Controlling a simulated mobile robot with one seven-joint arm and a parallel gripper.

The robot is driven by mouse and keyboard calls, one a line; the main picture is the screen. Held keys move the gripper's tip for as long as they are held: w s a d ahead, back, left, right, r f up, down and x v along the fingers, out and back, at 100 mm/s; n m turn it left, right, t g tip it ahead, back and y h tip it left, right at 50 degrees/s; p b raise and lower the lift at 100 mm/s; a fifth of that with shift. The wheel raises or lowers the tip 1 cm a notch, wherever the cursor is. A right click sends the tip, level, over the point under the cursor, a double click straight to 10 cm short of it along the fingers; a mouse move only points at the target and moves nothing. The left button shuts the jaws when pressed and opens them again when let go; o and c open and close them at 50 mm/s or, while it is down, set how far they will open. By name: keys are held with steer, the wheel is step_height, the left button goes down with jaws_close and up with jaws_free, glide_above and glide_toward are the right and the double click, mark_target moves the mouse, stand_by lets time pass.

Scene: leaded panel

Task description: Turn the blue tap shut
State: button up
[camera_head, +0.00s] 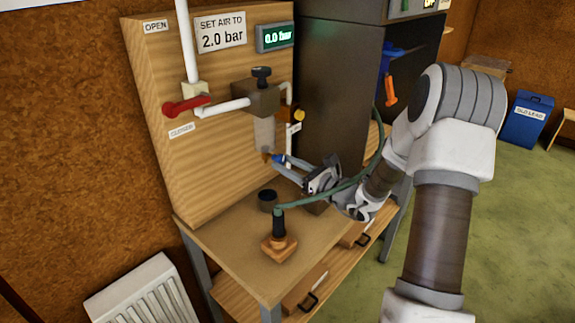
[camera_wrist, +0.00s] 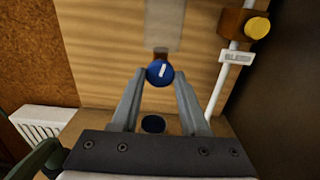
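The blue tap is a small round knob (camera_wrist: 160,73) with a short white mark tilted a little to the right. It sits below a clear bowl (camera_head: 264,135) on the wooden panel and also shows in the head view (camera_head: 279,159). My gripper (camera_wrist: 160,78) is open, with one fingertip on each side of the knob. A narrow gap seems to show between knob and fingers, but I cannot tell contact surely. In the head view my gripper (camera_head: 281,164) reaches in from the right, its tips at the tap.
A dark cup (camera_head: 268,199) stands on the bench below. A green hose runs from a tool on an orange block (camera_head: 279,248) past my arm. A red lever (camera_head: 187,106) and yellow knob (camera_head: 299,115) are on the panel. The gauge (camera_head: 277,37) reads 0.0 bar. A dark cabinet stands right.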

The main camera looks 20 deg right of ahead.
jaws_close()
steer(key=shift+r+m+p, duration=0.1)
steer(key=shift+m+p, duration=0.3)
steer(key=m+p, duration=0.2)
steer(key=shift+r+m, duration=0.1)
steer(key=shift+m, duration=0.3)
steer(key=m+p, duration=0.3)
steer(key=shift+m+p, duration=0.3)
steer(key=shift+m, duration=0.1)
steer(key=m+p, duration=0.3)
steer(key=m, duration=0.1)
steer(key=shift+s+p, duration=0.1)
steer(key=shift+p, duration=0.25)
steer(key=shift+m+p, duration=1.2)
steer(key=shift+m, duration=0.6)
